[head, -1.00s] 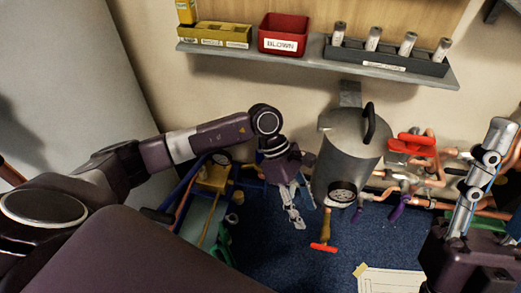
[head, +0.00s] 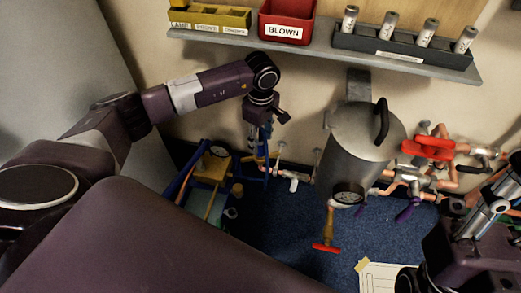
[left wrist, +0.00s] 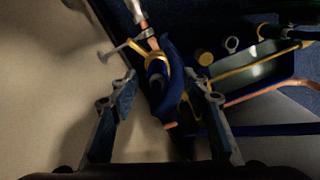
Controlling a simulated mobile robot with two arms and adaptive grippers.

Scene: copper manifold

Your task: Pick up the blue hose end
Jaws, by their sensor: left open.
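The blue hose end (left wrist: 172,88) lies between the two fingers of my left gripper (left wrist: 165,92) in the left wrist view. It has a yellow band near its top and a copper-coloured tip at the bottom. The fingers are open on either side, with a gap to the hose visible on the left; contact on the right is hard to judge. In the head view my left gripper (head: 257,143) points down by the wall, left of the grey tank, and largely hides the hose. My right arm's silver finger-like parts (head: 493,212) show at the right edge, cut off.
A grey tank (head: 355,150) with a gauge hangs right of my left gripper. Copper pipes with a red-handled valve (head: 428,147) are further right. A blue-framed rack with a yellow unit (head: 211,168) stands left. A shelf (head: 310,50) with bins juts out above.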

